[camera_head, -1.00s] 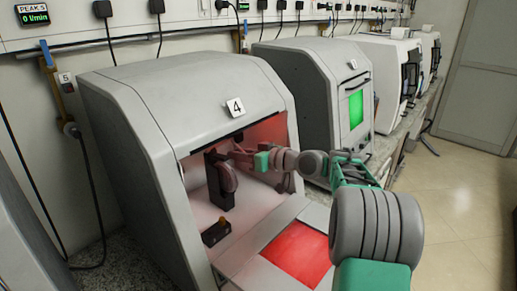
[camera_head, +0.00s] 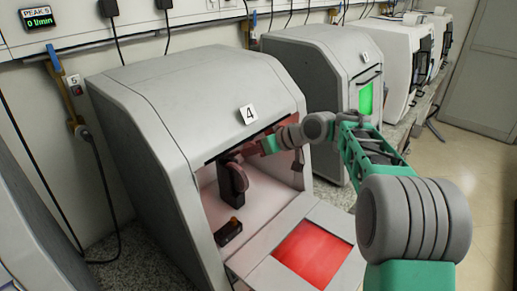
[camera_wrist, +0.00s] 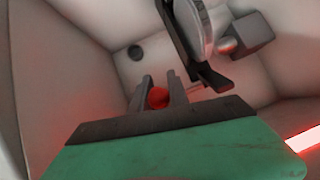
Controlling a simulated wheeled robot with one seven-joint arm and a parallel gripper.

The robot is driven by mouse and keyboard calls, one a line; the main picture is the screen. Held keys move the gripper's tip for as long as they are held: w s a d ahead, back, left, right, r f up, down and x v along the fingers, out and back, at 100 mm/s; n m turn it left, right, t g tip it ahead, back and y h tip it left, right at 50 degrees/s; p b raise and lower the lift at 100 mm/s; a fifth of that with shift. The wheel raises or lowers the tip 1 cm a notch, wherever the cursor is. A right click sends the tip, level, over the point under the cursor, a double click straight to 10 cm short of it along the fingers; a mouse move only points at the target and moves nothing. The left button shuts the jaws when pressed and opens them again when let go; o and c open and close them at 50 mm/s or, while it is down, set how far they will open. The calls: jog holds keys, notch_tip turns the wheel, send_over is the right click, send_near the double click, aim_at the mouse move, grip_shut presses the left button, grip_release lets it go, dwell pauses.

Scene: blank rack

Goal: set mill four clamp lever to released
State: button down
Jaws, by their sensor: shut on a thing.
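Mill four (camera_head: 190,110) is the grey machine with the "4" plate, its front opening lit red inside. My gripper (camera_head: 240,153) reaches into the upper part of that opening, beside a dark upright block with a disc (camera_head: 233,182). In the wrist view, my gripper (camera_wrist: 159,92) has its two dark fingers closed around a red ball knob (camera_wrist: 158,98), which looks like the clamp lever's end. The lever's arm is hidden, so its position cannot be told. The disc and dark bracket (camera_wrist: 190,40) stand close to the right of the fingers.
The chamber walls are close around my gripper. A small dark block with an orange knob (camera_head: 229,231) sits low at the opening. A red-lit panel (camera_head: 313,252) lies in front. Another mill with a green window (camera_head: 366,98) stands to the right.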

jog(key=shift+a, duration=0.1)
jog(key=c, duration=1.5)
grip_release()
jog(key=shift+s+a, duration=0.1)
jog(key=shift+o, duration=0.2)
jog(key=shift+d, duration=0.2)
jog(key=shift+d+r, duration=0.2)
jog(key=b+v, duration=0.1)
jog(key=v, duration=0.6)
jog(key=shift+s, duration=0.15)
